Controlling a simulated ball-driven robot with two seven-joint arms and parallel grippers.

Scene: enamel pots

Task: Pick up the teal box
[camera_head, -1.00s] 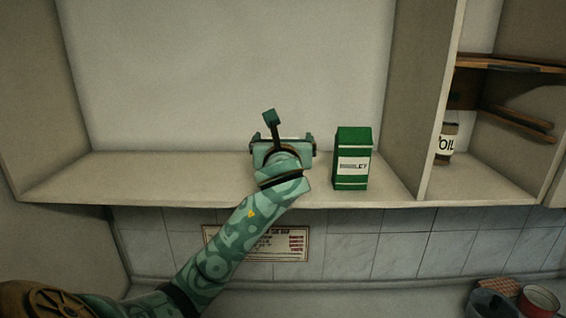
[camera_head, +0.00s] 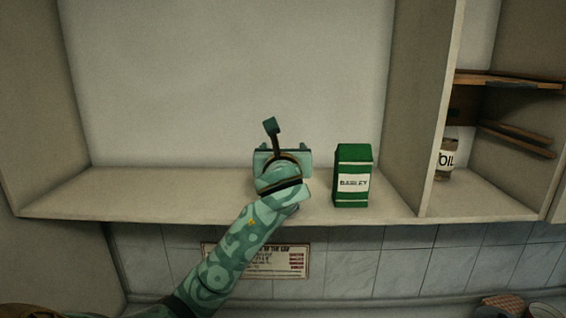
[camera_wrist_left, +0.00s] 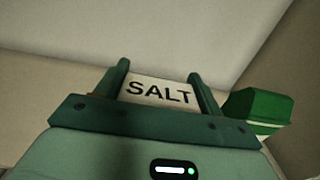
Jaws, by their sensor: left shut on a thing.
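My left gripper (camera_head: 283,158) is over the shelf, left of the green box, and its body hides what it holds in the head view. In the left wrist view a box with a white label reading SALT (camera_wrist_left: 158,92) sits between its two fingers. I take this as the teal box; its body colour is hidden. The gripper is shut on it. Whether the box touches the shelf is hidden. My right gripper is not in view.
A green box labelled BARLEY (camera_head: 353,182) stands upright close to the right of my left gripper; it also shows in the wrist view (camera_wrist_left: 258,108). An upright panel (camera_head: 418,100) divides off a compartment with an OIL container (camera_head: 446,160). The shelf (camera_head: 150,195) is bare on the left.

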